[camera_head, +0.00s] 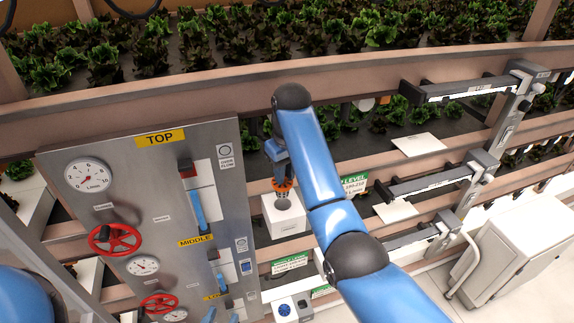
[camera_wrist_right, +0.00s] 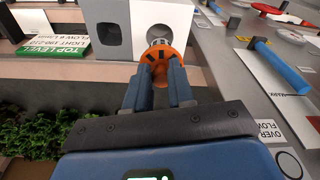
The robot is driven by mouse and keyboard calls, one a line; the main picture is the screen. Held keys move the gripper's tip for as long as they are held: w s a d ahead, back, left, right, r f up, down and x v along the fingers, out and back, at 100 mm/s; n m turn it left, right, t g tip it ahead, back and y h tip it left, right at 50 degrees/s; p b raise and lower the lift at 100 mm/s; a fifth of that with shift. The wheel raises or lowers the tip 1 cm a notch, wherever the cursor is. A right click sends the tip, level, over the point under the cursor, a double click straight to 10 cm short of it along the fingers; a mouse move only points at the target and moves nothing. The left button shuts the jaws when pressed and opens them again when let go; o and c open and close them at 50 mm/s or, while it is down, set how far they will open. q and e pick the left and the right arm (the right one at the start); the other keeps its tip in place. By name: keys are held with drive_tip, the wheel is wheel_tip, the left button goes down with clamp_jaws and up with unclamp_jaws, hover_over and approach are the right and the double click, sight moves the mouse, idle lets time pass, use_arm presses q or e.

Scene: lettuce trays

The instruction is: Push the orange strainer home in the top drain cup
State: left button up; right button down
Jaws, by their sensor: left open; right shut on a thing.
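The orange strainer (camera_head: 284,184) is held by my right gripper (camera_head: 281,172), right at the white drain cup box (camera_head: 285,222) beside the panel. In the right wrist view the orange strainer (camera_wrist_right: 161,66) sits between the two shut fingertips (camera_wrist_right: 160,84). Its grey end points at a round opening in the white box (camera_wrist_right: 157,12). The end overlaps the opening; I cannot tell how deep it reaches. A second round opening shows in the box to the left. My left gripper is out of view; only a blue part of my left arm shows at the lower left.
The steel panel (camera_head: 130,185) with gauges, red handwheels (camera_head: 115,240) and a blue lever (camera_head: 197,210) stands close left of the box. A green level sign (camera_head: 354,185) is on the right. Lettuce trays (camera_head: 300,35) run behind. Grey brackets (camera_head: 470,90) stick out at the right.

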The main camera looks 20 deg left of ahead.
sight(285, 195)
drive_tip(key=shift+s+f, duration=0.25)
drive_tip(key=shift+s, duration=0.15)
drive_tip(key=shift+s+f, duration=0.15)
drive_tip(key=shift+f, duration=0.2)
drive_tip(key=f, duration=0.1)
drive_tip(key=w+f, duration=0.1)
drive_tip(key=f, duration=0.1)
drive_tip(key=shift+w+f, duration=0.35)
drive_tip(key=shift+w, duration=0.05)
drive_tip(key=shift+f, duration=0.2)
drive_tip(key=shift+s+f, duration=0.15)
drive_tip(key=shift+s, duration=0.4)
drive_tip(key=shift+w+f, duration=0.15)
drive_tip(key=shift+w, duration=0.2)
drive_tip(key=shift+s, duration=0.35)
drive_tip(key=shift+w+f, duration=0.2)
drive_tip(key=shift+f, duration=0.25)
drive_tip(key=shift+f, duration=0.7)
idle(0.8)
